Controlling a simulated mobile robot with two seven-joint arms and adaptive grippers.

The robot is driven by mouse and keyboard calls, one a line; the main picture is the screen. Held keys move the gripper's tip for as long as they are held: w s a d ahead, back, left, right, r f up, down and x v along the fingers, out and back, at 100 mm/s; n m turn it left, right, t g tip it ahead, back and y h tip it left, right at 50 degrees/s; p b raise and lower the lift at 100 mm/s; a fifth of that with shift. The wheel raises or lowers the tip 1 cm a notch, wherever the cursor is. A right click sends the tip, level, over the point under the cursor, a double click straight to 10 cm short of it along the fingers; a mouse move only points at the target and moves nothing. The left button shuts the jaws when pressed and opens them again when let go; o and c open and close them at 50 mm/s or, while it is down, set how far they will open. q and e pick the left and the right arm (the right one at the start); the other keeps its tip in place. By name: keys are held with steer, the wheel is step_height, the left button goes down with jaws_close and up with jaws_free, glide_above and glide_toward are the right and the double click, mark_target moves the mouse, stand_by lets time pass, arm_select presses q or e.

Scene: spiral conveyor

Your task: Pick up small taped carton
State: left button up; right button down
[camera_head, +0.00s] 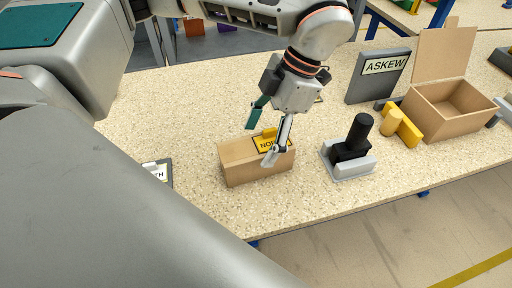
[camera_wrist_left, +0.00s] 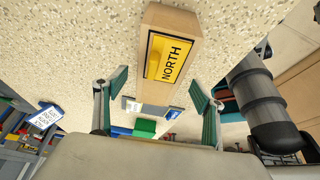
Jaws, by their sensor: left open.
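A long tan block (camera_head: 235,165) with a yellow plate marked NORTH lies on the speckled worktop in the head view. It also shows in the left wrist view (camera_wrist_left: 185,22), label facing the camera. I cannot tell whether it is the small taped carton; no tape is clear on it. My left gripper (camera_head: 263,140) is open, its fingers close above the block and partly in front of its label. In the left wrist view the left gripper's fingers (camera_wrist_left: 158,77) stand apart, with the block ahead between them. Contact cannot be told. My right gripper is not in view.
A black and grey device (camera_head: 350,150) stands right of the block. Farther right are a grey ASKEW sign (camera_head: 378,75), a yellow piece (camera_head: 408,130) and an open cardboard box (camera_head: 450,115). A small sign (camera_head: 158,172) lies left.

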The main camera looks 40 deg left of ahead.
arm_select(q)
steer(key=shift+x, duration=1.5)
steer(key=shift+w, duration=0.1)
steer(key=c, duration=1.5)
